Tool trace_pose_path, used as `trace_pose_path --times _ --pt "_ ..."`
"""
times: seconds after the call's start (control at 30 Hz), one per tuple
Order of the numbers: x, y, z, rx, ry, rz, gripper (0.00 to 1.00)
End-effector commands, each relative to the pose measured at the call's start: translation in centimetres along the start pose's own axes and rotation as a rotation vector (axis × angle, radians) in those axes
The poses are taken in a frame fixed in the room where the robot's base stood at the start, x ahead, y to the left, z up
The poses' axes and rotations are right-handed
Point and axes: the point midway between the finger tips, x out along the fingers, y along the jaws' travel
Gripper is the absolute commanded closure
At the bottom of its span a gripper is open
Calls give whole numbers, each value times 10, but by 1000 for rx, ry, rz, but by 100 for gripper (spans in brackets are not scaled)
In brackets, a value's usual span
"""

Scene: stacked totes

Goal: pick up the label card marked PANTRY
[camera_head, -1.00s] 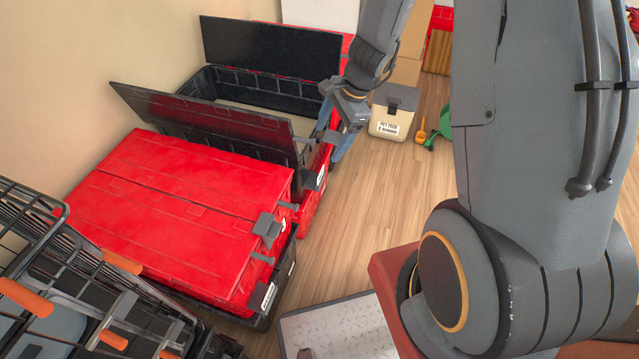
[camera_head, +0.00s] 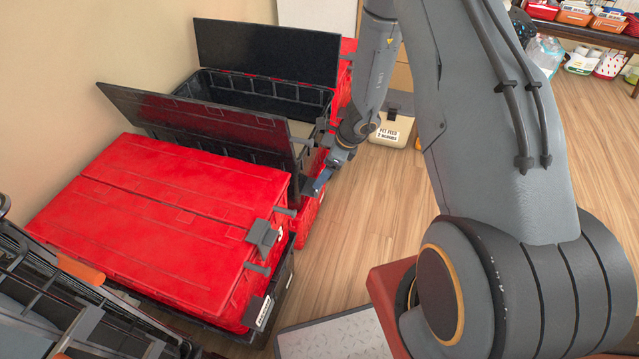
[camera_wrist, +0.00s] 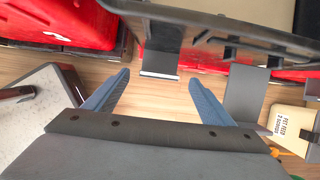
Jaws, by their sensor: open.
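My gripper (camera_head: 324,180) is beside the right-hand end of the stacked totes in the head view. In the wrist view its two blue fingers (camera_wrist: 158,82) are apart with nothing between them. A grey latch-like piece with a pale lower edge (camera_wrist: 160,64) hangs from a dark tote edge just beyond the fingertips. No card that reads PANTRY can be made out. A white label (camera_head: 263,312) is on the black tote at the front, its writing too small to read. The end of the tote behind my gripper is partly hidden.
A closed red-lidded tote (camera_head: 165,220) stands at the front. Behind it an open black tote (camera_head: 262,100) has its lid flaps raised. A cream pet feed bin (camera_head: 392,130) stands on the floor beyond. Wooden floor (camera_head: 350,240) to the right of the totes is clear.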

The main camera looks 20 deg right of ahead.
Motion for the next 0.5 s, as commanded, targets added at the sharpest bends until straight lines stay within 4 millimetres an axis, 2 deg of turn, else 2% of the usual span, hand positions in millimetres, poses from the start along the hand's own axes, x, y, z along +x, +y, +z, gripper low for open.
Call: trace_pose_path --times 0.1,0.2,0.47,0.5 --pt "17 1 0 -1 1 2 23" --pt "25 0 0 0 0 0 23" --pt "27 0 0 -1 0 -1 23" --pt "27 0 0 -1 0 -1 29"
